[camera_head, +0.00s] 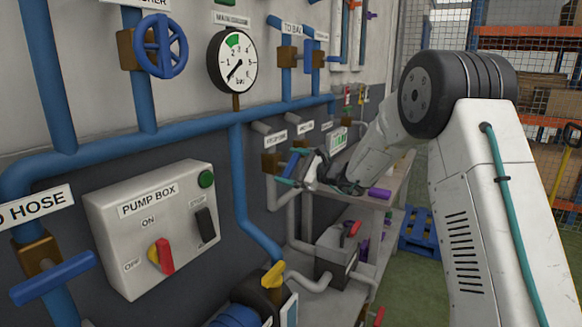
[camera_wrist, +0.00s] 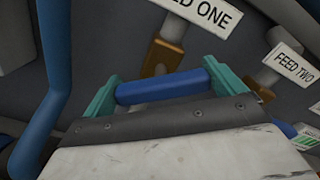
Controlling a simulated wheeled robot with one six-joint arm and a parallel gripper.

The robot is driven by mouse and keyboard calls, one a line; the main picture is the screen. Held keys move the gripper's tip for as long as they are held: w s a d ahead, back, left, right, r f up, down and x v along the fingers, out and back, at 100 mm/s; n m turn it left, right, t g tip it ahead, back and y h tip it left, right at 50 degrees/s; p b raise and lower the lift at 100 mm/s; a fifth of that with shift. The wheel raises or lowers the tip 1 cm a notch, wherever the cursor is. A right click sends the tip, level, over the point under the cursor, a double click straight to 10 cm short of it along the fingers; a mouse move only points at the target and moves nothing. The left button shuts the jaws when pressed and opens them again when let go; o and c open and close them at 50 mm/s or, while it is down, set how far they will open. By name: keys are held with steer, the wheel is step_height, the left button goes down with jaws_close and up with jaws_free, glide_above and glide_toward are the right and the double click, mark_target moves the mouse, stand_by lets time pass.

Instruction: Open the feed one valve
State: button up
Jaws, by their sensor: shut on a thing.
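The feed one valve has a blue bar handle (camera_wrist: 162,88) and a brass body (camera_wrist: 163,58) on a grey pipe. Its label (camera_wrist: 205,14) is partly cut off in the wrist view. My gripper (camera_wrist: 168,92) is shut on the handle, with a teal finger at each end of the bar. The handle lies roughly crosswise to the pipe in the wrist view. In the head view my gripper (camera_head: 296,168) is at the low wall pipes, and the brass body (camera_head: 271,163) shows just left of it. My gripper hides part of the handle there.
The feed two label (camera_wrist: 293,66) and its brass fitting (camera_wrist: 256,88) are close on the right in the wrist view. A blue pipe (camera_wrist: 50,80) runs on the left. The pump box (camera_head: 150,225) and a pressure gauge (camera_head: 232,62) are on the wall. A shelf (camera_head: 385,185) stands behind.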

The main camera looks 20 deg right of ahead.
steer(key=n, duration=0.4)
steer(key=shift+n, duration=0.3)
steer(key=shift+s+a+f+n, duration=0.1)
steer(key=shift+f+n, duration=0.05)
steer(key=shift+n, duration=1.75)
steer(key=o, duration=0.6)
steer(key=v, duration=0.7)
steer(key=shift+s+d, duration=0.3)
